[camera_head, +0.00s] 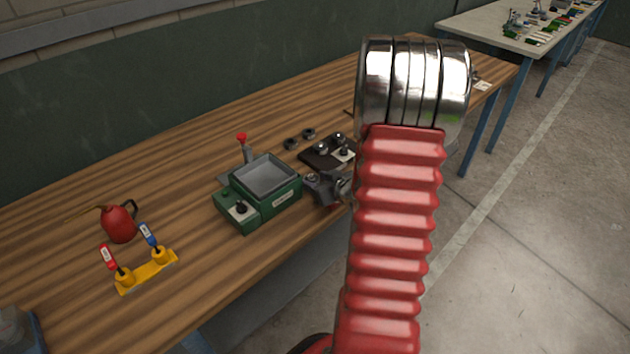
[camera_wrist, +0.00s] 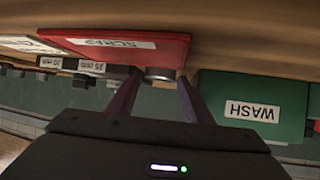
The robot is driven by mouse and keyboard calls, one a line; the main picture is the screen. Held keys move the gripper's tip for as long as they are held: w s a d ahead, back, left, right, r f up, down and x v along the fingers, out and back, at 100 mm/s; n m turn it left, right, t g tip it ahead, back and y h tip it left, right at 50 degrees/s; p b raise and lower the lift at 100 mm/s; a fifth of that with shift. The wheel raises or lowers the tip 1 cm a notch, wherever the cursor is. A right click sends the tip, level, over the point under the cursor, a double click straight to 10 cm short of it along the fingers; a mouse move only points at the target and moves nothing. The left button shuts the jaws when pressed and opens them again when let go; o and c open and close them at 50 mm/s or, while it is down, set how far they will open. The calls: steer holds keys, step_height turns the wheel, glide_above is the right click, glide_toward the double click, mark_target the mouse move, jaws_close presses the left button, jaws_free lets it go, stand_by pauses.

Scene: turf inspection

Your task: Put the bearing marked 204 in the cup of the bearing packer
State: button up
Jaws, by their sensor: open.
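My gripper (camera_wrist: 159,92) is open, with its two dark fingers apart in the wrist view. A small metal ring, which looks like a bearing (camera_wrist: 160,73), shows between the fingertips; no number can be read on it, and I cannot tell whether the fingers touch it. In the head view my gripper (camera_head: 325,187) is low over the bench, right of the green washer. A lever with a red knob (camera_head: 242,138) stands behind the washer; I cannot tell whether it belongs to the bearing packer. No cup can be made out.
The green washer (camera_head: 238,222), labelled WASH, also shows in the wrist view (camera_wrist: 225,88). A red tray (camera_wrist: 120,42) seems labelled SCRAP. A dark board (camera_head: 316,160) holds metal parts; two dark rings (camera_head: 291,144) lie behind. A red oil can (camera_head: 118,223) and yellow holder (camera_head: 150,272) stand left.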

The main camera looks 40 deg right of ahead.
steer(key=v, duration=1.1)
steer(key=shift+s+r, duration=0.1)
steer(key=shift+s, duration=0.05)
stand_by(0.6)
steer(key=shift+r, duration=0.25)
steer(key=w+a+r+g+h, duration=0.3)
steer(key=a+r, duration=0.6)
steer(key=r, duration=0.2)
steer(key=s+a+r+n+g+y, duration=0.1)
steer(key=s+a+y, duration=0.1)
steer(key=s+a, duration=0.4)
steer(key=s+a+r+n+g+y, duration=0.1)
steer(key=s+a, duration=0.5)
steer(key=a, duration=1.1)
steer(key=shift+a+r+g+y, duration=0.3)
steer(key=shift+r+g+y, duration=0.35)
steer(key=shift+y, duration=0.45)
